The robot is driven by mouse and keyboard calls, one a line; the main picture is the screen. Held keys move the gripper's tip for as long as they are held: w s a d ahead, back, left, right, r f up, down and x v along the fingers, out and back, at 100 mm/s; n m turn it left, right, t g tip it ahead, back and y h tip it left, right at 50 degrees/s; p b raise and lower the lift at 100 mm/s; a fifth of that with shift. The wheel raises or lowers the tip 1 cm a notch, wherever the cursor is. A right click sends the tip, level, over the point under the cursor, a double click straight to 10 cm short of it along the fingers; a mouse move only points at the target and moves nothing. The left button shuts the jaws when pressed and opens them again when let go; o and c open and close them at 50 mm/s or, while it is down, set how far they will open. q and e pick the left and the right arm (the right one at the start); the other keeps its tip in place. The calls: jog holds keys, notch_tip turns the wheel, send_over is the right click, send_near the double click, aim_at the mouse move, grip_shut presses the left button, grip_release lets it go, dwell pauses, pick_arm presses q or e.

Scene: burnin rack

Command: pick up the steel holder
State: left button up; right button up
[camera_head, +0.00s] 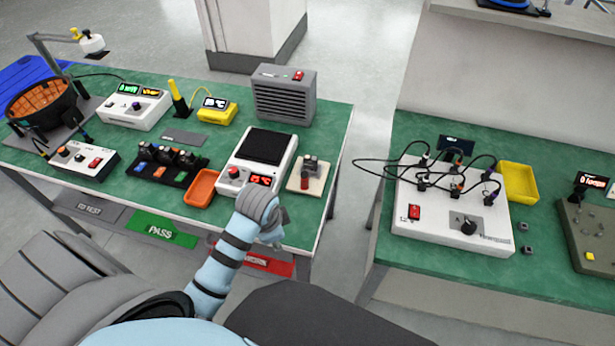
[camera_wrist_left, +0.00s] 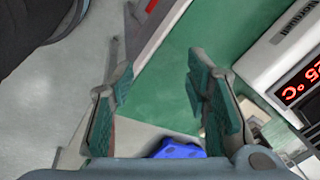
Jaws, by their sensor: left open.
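A small grey metal block, which looks like the steel holder (camera_head: 311,165), stands on a beige plate (camera_head: 296,187) near the front right corner of the left bench. A small dark red part is at its front. My left gripper (camera_head: 277,229) is at the bench's front edge, in front and to the left of the plate. In the left wrist view its two teal-padded fingers (camera_wrist_left: 160,95) are wide apart with nothing between them. A grey part by the right finger may be the holder, mostly hidden. My right gripper is not in view.
A white hot-plate unit (camera_head: 273,146) with a red display stands left of the plate, close to my gripper. An orange tray (camera_head: 201,188) is farther left. A grey vented box (camera_head: 284,96) stands behind.

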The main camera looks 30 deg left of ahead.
aim_at(304, 174)
pick_arm(q)
jog(key=w+r+m, duration=0.1)
jog(key=w, duration=0.2)
jog(key=w+r+m, duration=0.1)
jog(key=w+m, duration=0.1)
jog(key=w, duration=0.1)
jog(key=w+r+m, duration=0.2)
jog(key=w, duration=0.2)
jog(key=shift+a+g, duration=0.35)
jog(key=shift+g, duration=0.05)
jog(key=w+r+m+g+h, duration=0.1)
jog(key=w+r+m, duration=0.65)
jog(key=r, duration=0.35)
jog(key=f+b, duration=0.1)
jog(key=f, duration=0.3)
jog(key=f+b, duration=0.1)
jog(key=f, duration=0.4)
jog(key=f+b, duration=0.1)
jog(key=f, duration=0.4)
jog(key=shift+w+a, duration=0.25)
jog(key=shift+w, duration=0.1)
jog(key=shift+c, duration=0.6)
jog(key=shift+r, duration=0.1)
grip_shut()
